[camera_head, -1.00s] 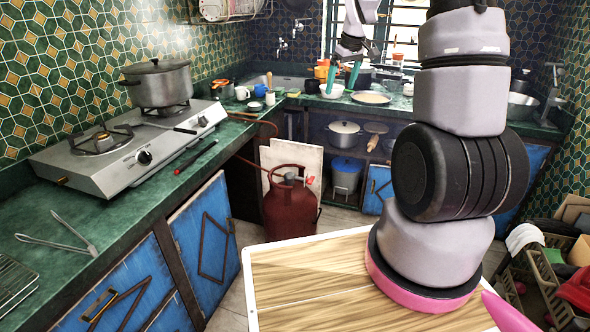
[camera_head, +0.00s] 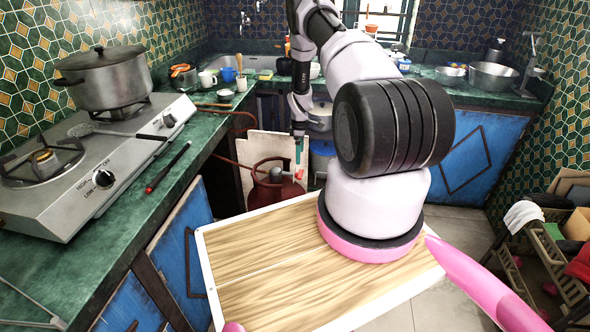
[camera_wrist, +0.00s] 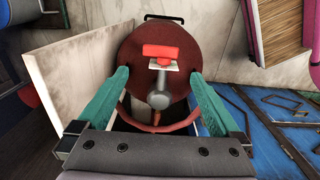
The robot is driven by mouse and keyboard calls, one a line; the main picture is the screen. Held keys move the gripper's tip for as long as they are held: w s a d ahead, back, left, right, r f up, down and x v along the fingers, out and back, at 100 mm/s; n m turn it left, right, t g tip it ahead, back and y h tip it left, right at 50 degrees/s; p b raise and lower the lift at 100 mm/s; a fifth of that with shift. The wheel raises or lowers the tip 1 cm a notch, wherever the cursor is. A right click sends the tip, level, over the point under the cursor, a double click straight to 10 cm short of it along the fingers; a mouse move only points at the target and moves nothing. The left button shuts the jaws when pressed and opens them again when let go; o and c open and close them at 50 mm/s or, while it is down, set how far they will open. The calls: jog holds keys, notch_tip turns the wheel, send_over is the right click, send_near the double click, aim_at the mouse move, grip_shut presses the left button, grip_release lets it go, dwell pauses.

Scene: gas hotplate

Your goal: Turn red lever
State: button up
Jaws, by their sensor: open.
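The red lever (camera_wrist: 160,51) shows in the wrist view on top of the gas cylinder, crosswise over a pale plate on the grey valve (camera_wrist: 158,92). The dark red gas cylinder (camera_head: 277,188) stands on the floor beyond my tray in the head view. My gripper (camera_wrist: 159,76) is open and empty in the wrist view. Its two teal fingers point at the cylinder top, one either side of the valve, with the lever just beyond the tips. The lever lies between the fingers' lines, apart from both.
The cylinder's ring handle (camera_wrist: 187,124) curves below the valve in the wrist view. A pale board (camera_wrist: 65,68) leans at the left. The counter with the gas stove (camera_head: 100,180) and a pot (camera_head: 108,80) is at the left. Blue cabinet doors (camera_head: 465,160) stand at the right.

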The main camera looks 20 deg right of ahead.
aim_at(300, 172)
notch_tip(300, 172, down, 10)
jog(key=shift+r, duration=0.1)
dwell(0.4)
jog(key=c, duration=1.1)
jog(key=shift+c, duration=0.2)
